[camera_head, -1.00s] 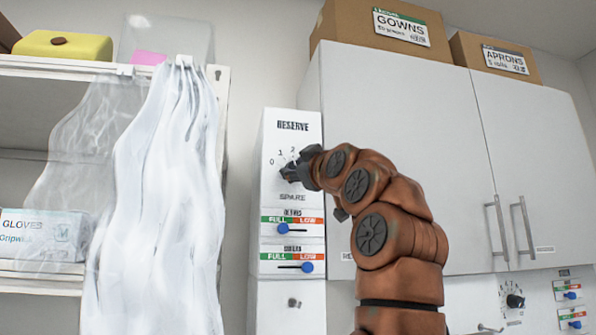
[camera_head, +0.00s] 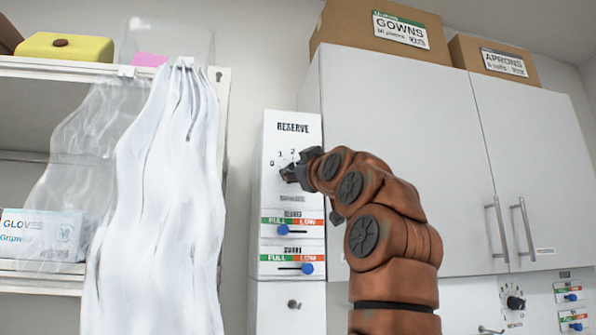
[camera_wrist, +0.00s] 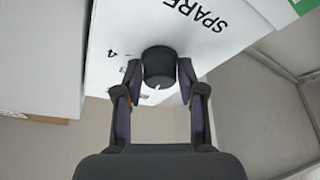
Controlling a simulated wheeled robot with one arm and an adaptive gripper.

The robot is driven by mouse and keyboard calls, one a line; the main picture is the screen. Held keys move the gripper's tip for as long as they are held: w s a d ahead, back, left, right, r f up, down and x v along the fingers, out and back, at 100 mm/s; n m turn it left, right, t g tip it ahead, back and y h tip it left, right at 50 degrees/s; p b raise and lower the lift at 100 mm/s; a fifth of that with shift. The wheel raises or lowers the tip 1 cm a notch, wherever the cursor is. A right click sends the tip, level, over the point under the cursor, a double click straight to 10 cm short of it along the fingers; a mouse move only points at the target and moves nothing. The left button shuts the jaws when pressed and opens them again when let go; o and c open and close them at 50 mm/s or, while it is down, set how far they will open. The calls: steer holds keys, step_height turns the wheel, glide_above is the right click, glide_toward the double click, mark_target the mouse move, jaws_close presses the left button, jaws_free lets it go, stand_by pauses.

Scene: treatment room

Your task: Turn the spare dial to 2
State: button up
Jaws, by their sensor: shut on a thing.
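The spare dial (camera_wrist: 159,66) is a dark round knob with a white pointer mark, on the white RESERVE panel (camera_head: 292,140) marked 0, 1 and 2 in the head view. In the wrist view the panel appears upside down, with SPARE above the dial and a 4 to its left. The white mark points towards the bottom of the wrist picture. My gripper (camera_wrist: 157,78) is shut on the dial, one finger on each side. In the head view my gripper (camera_head: 291,173) covers most of the dial, so its pointer cannot be read there.
Below the dial are two FULL/LOW sliders with blue knobs, an upper one (camera_head: 282,231) and a lower one (camera_head: 306,268). A translucent curtain (camera_head: 160,200) hangs left of the panel. White cupboard doors (camera_head: 420,140) stand to the right, with boxes on top.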

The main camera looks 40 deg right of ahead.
steer(key=shift+a+m+h+b, duration=0.1)
steer(key=shift+m+h+b, duration=0.5)
steer(key=shift+m, duration=1)
stand_by(1.4)
steer(key=o, duration=1.2)
steer(key=shift+c, duration=0.2)
steer(key=shift+s, duration=0.2)
